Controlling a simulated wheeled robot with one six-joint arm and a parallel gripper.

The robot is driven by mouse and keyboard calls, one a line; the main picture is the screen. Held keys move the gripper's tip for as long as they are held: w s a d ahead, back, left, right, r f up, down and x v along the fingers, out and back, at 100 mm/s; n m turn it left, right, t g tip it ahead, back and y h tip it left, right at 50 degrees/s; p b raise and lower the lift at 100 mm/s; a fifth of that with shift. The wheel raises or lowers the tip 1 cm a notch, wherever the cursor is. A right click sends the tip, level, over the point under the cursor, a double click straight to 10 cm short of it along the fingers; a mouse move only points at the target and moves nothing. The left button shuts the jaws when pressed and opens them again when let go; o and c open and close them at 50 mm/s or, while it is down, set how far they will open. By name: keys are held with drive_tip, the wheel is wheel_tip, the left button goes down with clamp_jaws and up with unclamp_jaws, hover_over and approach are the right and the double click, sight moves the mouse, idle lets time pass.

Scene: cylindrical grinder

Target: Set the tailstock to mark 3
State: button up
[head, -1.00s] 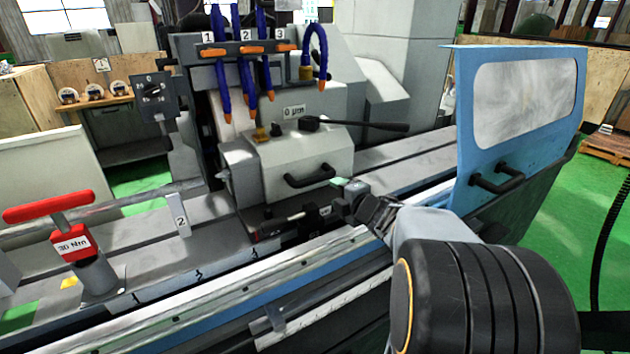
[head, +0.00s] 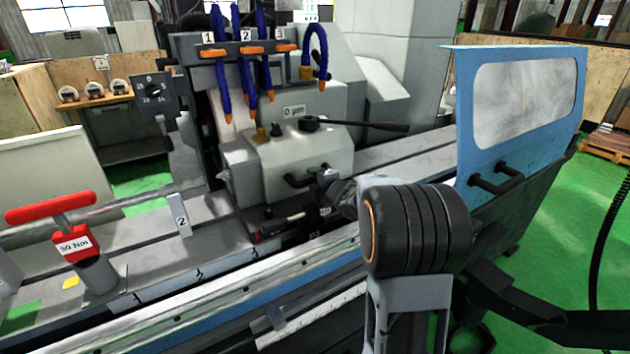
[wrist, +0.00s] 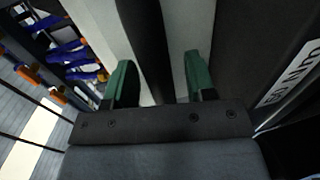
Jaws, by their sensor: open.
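The tailstock (head: 300,160) is a light grey block on the machine bed, with a black lever (head: 360,126) on top and a black bar handle (head: 295,181) on its front. Marks 1, 2 and 3 (head: 254,252) run left to right along the bed's front edge; mark 3 lies below the tailstock's left part. A small lever with a white piece (head: 284,221) sits low under the tailstock. My gripper (head: 322,175) is at the right part of the bar handle. In the wrist view its green fingers (wrist: 159,82) are open, with a dark bar (wrist: 148,45) between them.
A red T-handled 30 Nm tool (head: 72,235) stands at the front left of the bed. Blue hoses (head: 244,80) hang above the tailstock. A blue door with a window (head: 520,110) stands at the right. A tag 2 (head: 181,217) stands on the bed.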

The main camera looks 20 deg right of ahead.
clamp_jaws()
idle(0.4)
drive_tip(key=shift+a+f+b, duration=0.25)
drive_tip(key=shift+a+b, duration=0.35)
drive_tip(key=shift+b, duration=0.5)
drive_tip(key=shift+s+a+r, duration=0.15)
drive_tip(key=shift+a+r, duration=0.1)
drive_tip(key=shift+a, duration=0.2)
unclamp_jaws()
drive_tip(key=shift+d, duration=0.25)
drive_tip(key=v, duration=1.4)
